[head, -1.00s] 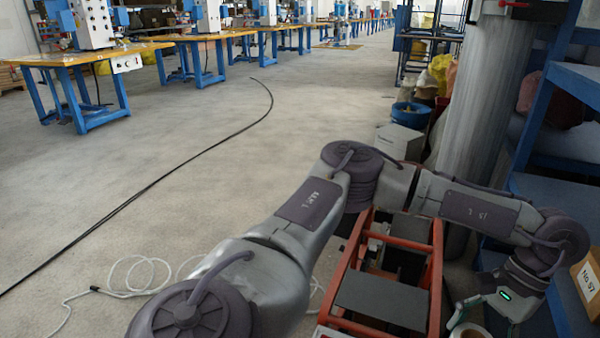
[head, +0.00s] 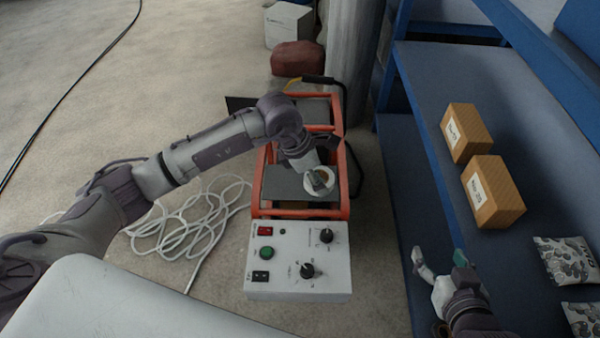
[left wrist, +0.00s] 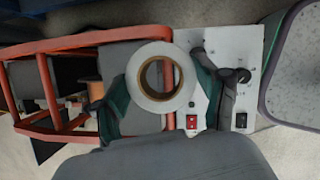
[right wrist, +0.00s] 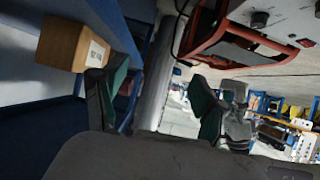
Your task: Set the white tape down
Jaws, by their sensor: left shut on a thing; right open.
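The white tape (head: 311,188) is a white roll with a brown core. It is between the fingers of my left gripper (head: 321,180), which is shut on it, over the grey panel of a red-framed machine (head: 269,170). I cannot tell whether the roll touches the panel. In the left wrist view the tape (left wrist: 160,104) shows as a ring between the dark green fingers, in front of the machine's red frame and white control box. My right gripper (head: 437,265) is open and empty, over the blue shelf at the lower right.
The control box (head: 295,270) has knobs and buttons. A white cable (head: 195,225) lies coiled on the floor to its left. The blue shelf (head: 410,170) at right holds two cardboard boxes (head: 466,133) (head: 492,192) and printed bags (head: 566,260). A grey column stands behind.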

